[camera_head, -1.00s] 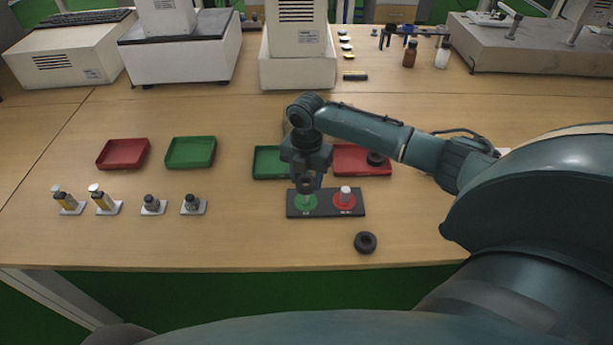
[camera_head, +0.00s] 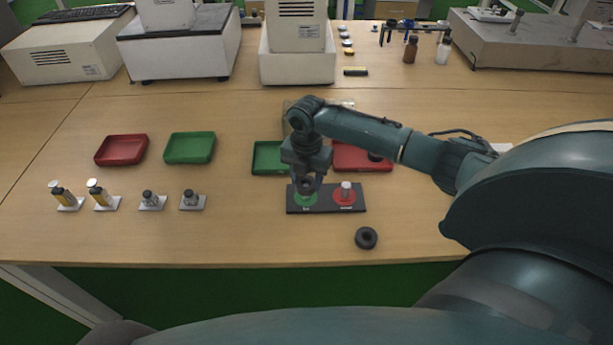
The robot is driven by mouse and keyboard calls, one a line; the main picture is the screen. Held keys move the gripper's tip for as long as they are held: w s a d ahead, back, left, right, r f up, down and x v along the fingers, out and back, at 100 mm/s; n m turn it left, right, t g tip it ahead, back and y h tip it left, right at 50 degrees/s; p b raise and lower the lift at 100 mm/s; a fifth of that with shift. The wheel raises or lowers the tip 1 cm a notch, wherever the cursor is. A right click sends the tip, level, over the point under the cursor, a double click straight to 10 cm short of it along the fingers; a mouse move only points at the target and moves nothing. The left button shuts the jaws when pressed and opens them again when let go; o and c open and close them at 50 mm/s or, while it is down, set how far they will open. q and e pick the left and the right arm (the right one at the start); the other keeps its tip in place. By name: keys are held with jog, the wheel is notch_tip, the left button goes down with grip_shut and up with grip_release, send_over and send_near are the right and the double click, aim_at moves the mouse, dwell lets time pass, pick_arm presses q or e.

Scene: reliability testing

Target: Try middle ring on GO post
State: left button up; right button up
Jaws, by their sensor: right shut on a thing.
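My right gripper (camera_head: 306,183) points down over the green GO spot (camera_head: 306,201) on the left of the dark gauge board (camera_head: 325,207). It is shut on a dark ring (camera_head: 306,188), low at the GO post. The ring and the fingers hide most of the post, so I cannot tell how far the ring is around it. The pale post on the red NO-GO spot (camera_head: 345,190) stands bare at the right. Another dark ring (camera_head: 366,238) lies on the table in front of the board. A third dark ring (camera_head: 376,156) is in the red tray behind. My left gripper is not in view.
A green tray (camera_head: 268,171) and a red tray (camera_head: 347,168) stand behind the board, partly hidden by my arm. A red tray (camera_head: 121,150) and a green tray (camera_head: 190,148) are at left, with several small parts on white bases (camera_head: 152,203) in front. The table's front left is clear.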

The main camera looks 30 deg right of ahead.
jog(key=shift+f+b, duration=0.6)
jog(key=shift+f, duration=0.7)
dwell(0.6)
